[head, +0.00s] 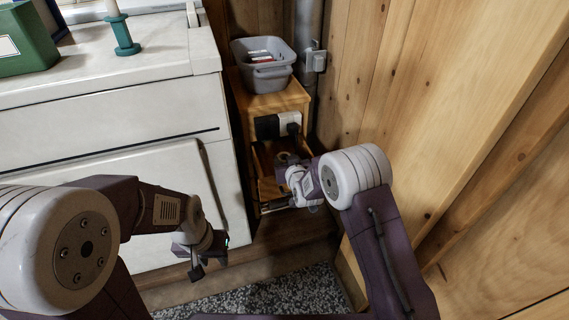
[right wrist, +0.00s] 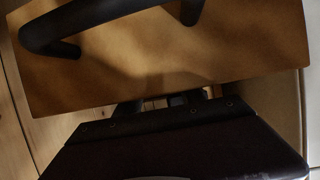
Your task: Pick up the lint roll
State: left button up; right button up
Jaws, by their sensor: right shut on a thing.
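A grey bin (head: 264,78) with small items stands on the wooden cabinet (head: 285,98). A teal stand (head: 124,38) and a green box (head: 22,42) are on the white counter (head: 170,48). A wooden wall (head: 440,90) is close on the right. Speckled floor (head: 285,292) is in front.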

notch_tip(320, 180, up, 28)
jog(key=p, duration=1.2)
